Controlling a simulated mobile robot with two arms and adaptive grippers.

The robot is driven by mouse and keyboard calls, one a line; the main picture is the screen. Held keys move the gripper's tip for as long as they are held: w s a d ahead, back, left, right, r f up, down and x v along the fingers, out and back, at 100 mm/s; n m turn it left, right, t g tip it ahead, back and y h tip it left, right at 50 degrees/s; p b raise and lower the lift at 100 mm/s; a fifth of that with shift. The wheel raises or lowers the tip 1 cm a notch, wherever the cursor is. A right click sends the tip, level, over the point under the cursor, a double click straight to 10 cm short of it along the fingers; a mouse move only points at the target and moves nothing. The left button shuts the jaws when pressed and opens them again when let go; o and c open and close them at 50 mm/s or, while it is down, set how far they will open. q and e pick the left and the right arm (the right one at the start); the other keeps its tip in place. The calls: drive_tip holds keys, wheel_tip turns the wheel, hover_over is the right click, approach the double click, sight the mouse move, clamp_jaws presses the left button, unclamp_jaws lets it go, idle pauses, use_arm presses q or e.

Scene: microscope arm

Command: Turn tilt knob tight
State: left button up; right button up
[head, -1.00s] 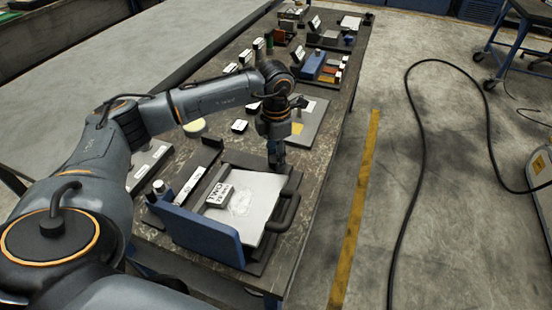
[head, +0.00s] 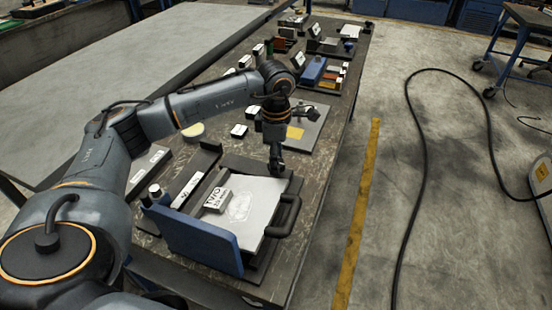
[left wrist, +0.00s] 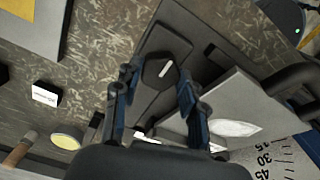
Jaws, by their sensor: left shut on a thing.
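The tilt knob (left wrist: 160,70) is dark, with a white pointer line on its face. It sits on a dark bracket beside the pale tilting plate (left wrist: 225,110) in the left wrist view. My left gripper (left wrist: 158,82) has one finger on each side of the knob and is shut on it. In the head view my left gripper (head: 275,170) points down at the far edge of the fixture with the plate (head: 258,195), and hides the knob. A scale with numbers (left wrist: 270,158) shows at the lower right of the wrist view. My right gripper is out of view.
A blue panel (head: 200,240) stands at the fixture's near side, and a dark handle (head: 287,215) on its right. A grey board with a yellow patch (head: 295,133) lies just behind my gripper. More small items fill the bench's far end.

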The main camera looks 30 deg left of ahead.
use_arm(q)
drive_tip(key=o, duration=1.1)
drive_tip(key=shift+o, duration=0.2)
wheel_tip(320, 180, up, 12)
